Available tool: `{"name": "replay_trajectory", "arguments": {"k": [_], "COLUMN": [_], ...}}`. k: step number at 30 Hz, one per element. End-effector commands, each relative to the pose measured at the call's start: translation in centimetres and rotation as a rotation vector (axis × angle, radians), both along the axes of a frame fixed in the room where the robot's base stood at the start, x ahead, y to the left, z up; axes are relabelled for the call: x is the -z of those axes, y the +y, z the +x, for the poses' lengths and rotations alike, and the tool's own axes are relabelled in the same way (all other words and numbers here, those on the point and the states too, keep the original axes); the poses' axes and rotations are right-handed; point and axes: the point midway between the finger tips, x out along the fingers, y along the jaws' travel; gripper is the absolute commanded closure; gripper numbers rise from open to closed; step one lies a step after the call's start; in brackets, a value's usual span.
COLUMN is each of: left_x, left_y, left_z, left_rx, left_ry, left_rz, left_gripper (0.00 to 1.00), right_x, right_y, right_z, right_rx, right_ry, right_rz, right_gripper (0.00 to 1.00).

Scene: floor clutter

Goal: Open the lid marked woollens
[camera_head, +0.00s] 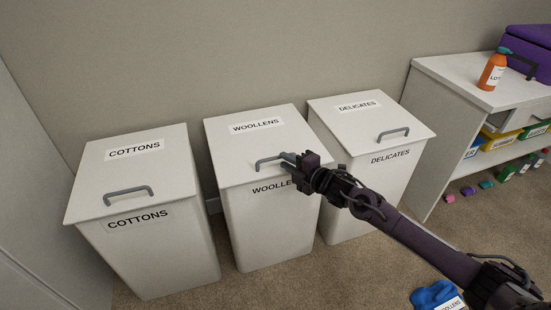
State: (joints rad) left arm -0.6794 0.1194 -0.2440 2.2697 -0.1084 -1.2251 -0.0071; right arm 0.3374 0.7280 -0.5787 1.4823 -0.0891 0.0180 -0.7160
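The woollens bin (266,222) is the middle one of three white bins, with WOOLLENS labels on its lid and front. Its lid (235,152) lies flat and closed. The grey lid handle (266,161) is near the lid's front edge. My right gripper (289,160) comes in from the right and is at the right end of this handle, overlapping it in the picture. I cannot tell whether its small fingertips are closed around the handle. The gripper hides part of the front label. My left gripper is not in view.
The closed cottons bin (160,255) stands to the left and the closed delicates bin (366,190) to the right. A white shelf unit (440,80) at right bears an orange bottle (491,72). A blue item (432,296) lies on the carpet below my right arm.

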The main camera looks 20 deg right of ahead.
Motion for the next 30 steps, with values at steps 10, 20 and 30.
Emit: {"name": "replay_trajectory", "arguments": {"k": [10,20,30], "left_x": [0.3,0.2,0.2], "left_y": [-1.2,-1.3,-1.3], "left_z": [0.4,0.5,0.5], "left_rx": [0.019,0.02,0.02], "left_ry": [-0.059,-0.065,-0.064], "left_rz": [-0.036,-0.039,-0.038], "left_gripper": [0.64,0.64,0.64], "right_x": [0.9,0.9,0.9], "right_y": [1.7,1.8,1.8], "right_z": [3.7,3.9,3.9], "right_rx": [0.0,0.001,0.001], "right_ry": [0.003,0.003,0.003], "right_rz": [0.001,0.001,0.001], "right_gripper": [0.8,0.85,1.0]}}
